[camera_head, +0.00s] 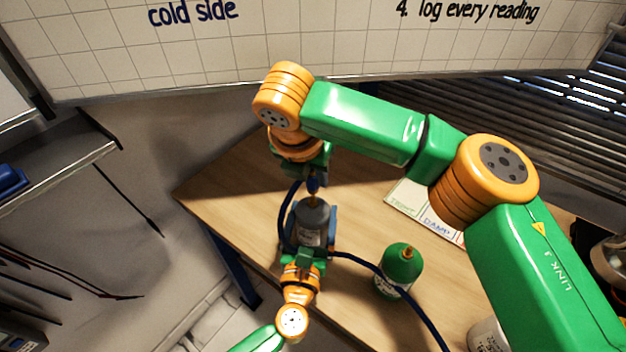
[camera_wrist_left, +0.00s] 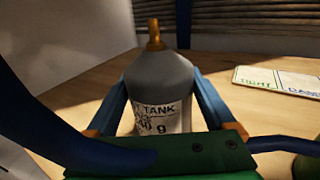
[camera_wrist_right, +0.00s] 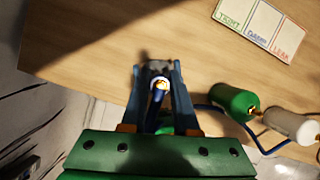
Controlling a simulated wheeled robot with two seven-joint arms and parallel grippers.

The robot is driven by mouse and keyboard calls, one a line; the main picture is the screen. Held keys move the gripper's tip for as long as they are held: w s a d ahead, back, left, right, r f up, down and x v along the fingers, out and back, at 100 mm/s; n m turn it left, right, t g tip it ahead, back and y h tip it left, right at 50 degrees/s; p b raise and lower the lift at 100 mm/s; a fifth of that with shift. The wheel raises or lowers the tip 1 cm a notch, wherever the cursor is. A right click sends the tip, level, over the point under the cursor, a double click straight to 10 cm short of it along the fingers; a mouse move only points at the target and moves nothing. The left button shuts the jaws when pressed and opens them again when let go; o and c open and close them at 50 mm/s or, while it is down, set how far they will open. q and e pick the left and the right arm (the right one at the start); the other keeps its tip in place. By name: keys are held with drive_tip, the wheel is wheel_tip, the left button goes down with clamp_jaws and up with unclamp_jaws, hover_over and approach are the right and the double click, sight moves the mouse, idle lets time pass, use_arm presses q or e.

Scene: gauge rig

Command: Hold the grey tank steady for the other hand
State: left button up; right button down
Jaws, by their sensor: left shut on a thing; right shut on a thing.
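The grey tank (camera_head: 312,222) stands upright on the table, a brass valve on top. My left gripper (camera_head: 311,238) is shut around its body; in the left wrist view the blue fingers sit on both sides of the grey tank (camera_wrist_left: 165,80), and its label is partly hidden. The brass valve (camera_wrist_left: 154,36) is bare there. My right gripper (camera_head: 313,180) is above the tank, pointing down, shut on the end of the blue hose (camera_wrist_right: 157,98). In the head view this end is in line with the valve; the left wrist view shows nothing touching the valve.
A green tank (camera_head: 401,274) stands to the right, and a white tank (camera_head: 488,338) nearer the bottom edge. A card (camera_wrist_right: 260,32) marked TIGHT, DAMP and LEAK lies behind them. The blue hose (camera_head: 388,279) loops around the grey tank and off to the lower right.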

drive_tip(key=shift+r, duration=0.8)
use_arm(q)
drive_tip(key=o, duration=1.4)
drive_tip(key=s, duration=0.4)
drive_tip(key=s+a, duration=0.1)
drive_tip(key=s, duration=0.3)
drive_tip(key=s+a, duration=0.1)
drive_tip(key=s, duration=0.3)
use_arm(e)
wheel_tip(320, 180, up, 6)
drive_tip(key=p, duration=0.6)
drive_tip(key=shift+r, duration=0.25)
use_arm(q)
wheel_tip(320, 180, up, 7)
use_arm(e)
drive_tip(key=shift+f, duration=0.15)
